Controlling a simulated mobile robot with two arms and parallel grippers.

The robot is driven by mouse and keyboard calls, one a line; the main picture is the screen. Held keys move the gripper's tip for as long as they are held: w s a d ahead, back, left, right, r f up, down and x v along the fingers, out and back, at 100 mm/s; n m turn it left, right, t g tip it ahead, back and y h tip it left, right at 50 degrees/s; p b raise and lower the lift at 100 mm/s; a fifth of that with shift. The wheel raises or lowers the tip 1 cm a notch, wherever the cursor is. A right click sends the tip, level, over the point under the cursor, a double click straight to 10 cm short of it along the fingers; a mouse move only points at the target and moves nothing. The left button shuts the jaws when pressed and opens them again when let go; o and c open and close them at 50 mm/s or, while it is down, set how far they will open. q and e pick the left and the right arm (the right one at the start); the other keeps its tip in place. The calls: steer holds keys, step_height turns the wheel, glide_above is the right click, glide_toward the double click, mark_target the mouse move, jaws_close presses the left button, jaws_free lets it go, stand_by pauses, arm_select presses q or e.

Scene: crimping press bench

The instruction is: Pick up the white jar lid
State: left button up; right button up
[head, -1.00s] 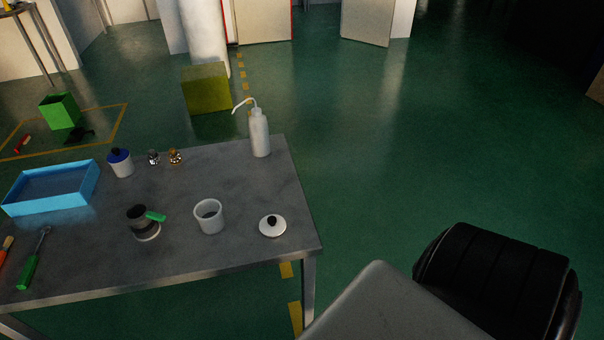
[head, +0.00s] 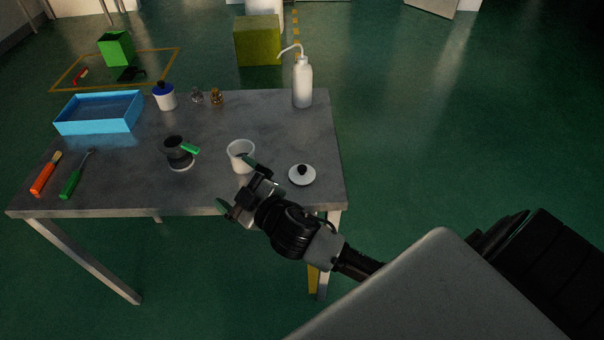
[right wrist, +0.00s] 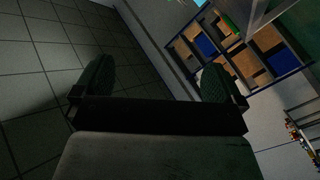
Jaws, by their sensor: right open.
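The white jar lid (head: 302,175) with a black knob lies flat near the right front corner of the grey table. An open white jar (head: 240,155) stands to its left. My right gripper (head: 236,185) is open and empty at the table's front edge, left of the lid and in front of the jar; one finger overlaps the jar in the head view. In the right wrist view the two green-padded fingers (right wrist: 155,85) are spread with nothing between them, and the lid does not show there. My left gripper is not in view.
A white wash bottle (head: 303,82) stands at the back right. A dark pot with a green handle (head: 178,152), a blue-lidded jar (head: 164,97), a blue tray (head: 98,113) and two hand tools (head: 76,175) are further left. The tabletop around the lid is clear.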

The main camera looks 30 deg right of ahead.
steer(key=w+a+r+n+g+y, duration=0.1)
steer(key=a+r+n+g+y, duration=0.55)
steer(key=n+y, duration=0.75)
steer(key=d+f+n+g+h, duration=0.6)
steer(key=n+g+h, duration=0.25)
steer(key=n, duration=0.35)
steer(key=d+h, duration=0.3)
steer(key=d, duration=0.3)
steer(key=w+d+m+g+h, duration=0.1)
steer(key=d+h, duration=0.2)
steer(key=d, duration=0.3)
steer(key=w+d+m+g+h, duration=0.1)
steer(key=d+h, duration=0.2)
steer(key=d, duration=0.2)
steer(key=shift+d+r, duration=0.35)
steer(key=shift+d, duration=0.05)
glide_above(302, 167)
step_height(302, 167, down, 5)
steer(key=shift+w+r, duration=0.1)
steer(key=shift+r, duration=0.1)
steer(key=shift+f+p, duration=0.45)
steer(key=shift+f, duration=2.45)
steer(key=c, duration=1)
steer(key=shift+r, duration=0.15)
